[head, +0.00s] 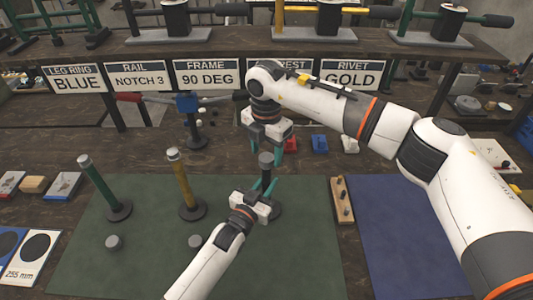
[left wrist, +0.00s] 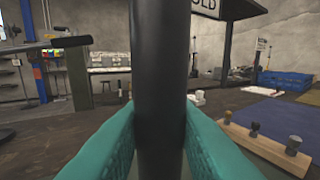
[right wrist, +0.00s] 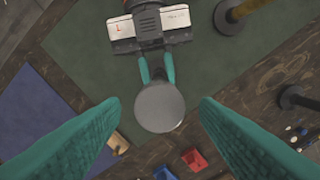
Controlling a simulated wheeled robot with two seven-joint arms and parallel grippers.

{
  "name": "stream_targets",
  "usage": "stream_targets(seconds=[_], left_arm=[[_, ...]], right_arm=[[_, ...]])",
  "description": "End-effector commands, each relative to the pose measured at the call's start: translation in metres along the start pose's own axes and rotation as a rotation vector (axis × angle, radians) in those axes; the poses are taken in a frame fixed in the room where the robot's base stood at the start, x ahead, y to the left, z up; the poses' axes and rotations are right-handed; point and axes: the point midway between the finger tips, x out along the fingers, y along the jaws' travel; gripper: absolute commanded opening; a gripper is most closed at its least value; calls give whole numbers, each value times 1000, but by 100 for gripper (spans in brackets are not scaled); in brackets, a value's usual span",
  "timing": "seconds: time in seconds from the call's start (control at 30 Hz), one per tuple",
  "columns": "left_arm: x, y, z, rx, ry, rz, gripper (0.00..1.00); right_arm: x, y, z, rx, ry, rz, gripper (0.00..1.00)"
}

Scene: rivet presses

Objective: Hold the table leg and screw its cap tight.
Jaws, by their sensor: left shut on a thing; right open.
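The black table leg (head: 266,177) stands upright on a round base on the green mat (head: 150,270). It fills the middle of the left wrist view (left wrist: 160,90). My left gripper (head: 264,187) is shut on the leg's shaft, with teal fingers on both sides. The cap (head: 266,158) sits on top of the leg; the right wrist view shows it as a grey disc (right wrist: 160,107). My right gripper (head: 267,146) points down above the cap, open, with its fingers apart on either side and not touching it. The thread is hidden.
A green leg (head: 98,182) and a yellow leg (head: 182,182) stand to the left. Grey round pieces (head: 114,242) lie on the mat. A wooden peg block (head: 342,200) is at right, beside a blue mat (head: 400,240). A sign shelf (head: 150,55) stands behind.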

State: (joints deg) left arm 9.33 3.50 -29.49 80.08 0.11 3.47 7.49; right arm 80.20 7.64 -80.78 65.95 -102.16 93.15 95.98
Motion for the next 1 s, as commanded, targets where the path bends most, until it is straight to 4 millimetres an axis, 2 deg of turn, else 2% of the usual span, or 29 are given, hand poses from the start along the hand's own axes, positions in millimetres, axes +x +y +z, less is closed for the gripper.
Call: stream_targets(seconds=[0.1, 0.2, 0.43, 0.47, 0.53, 0.63, 0.77, 1.0], left_arm=[[0, 0, 0, -1, 0, 0, 0], [0, 0, 0, -1, 0, 0, 0], [0, 0, 0, 0, 0, 0, 0], [0, 0, 0, 0, 0, 0, 0], [0, 0, 0, 0, 0, 0, 0], [0, 0, 0, 0, 0, 0, 0], [0, 0, 0, 0, 0, 0, 0], [0, 0, 0, 0, 0, 0, 0]], right_arm=[[-18, 0, 0, 0, 2, -2, 56], [-28, 0, 0, 0, 1, -1, 56], [-29, 0, 0, 0, -1, 0, 56], [-29, 0, 0, 0, -1, 0, 53], [-29, 0, 0, -6, -1, 0, 52], [-30, 0, 0, -55, -1, 0, 52], [-35, 0, 0, -221, -1, 0, 52], [-46, 0, 0, -711, -1, -1, 52]])
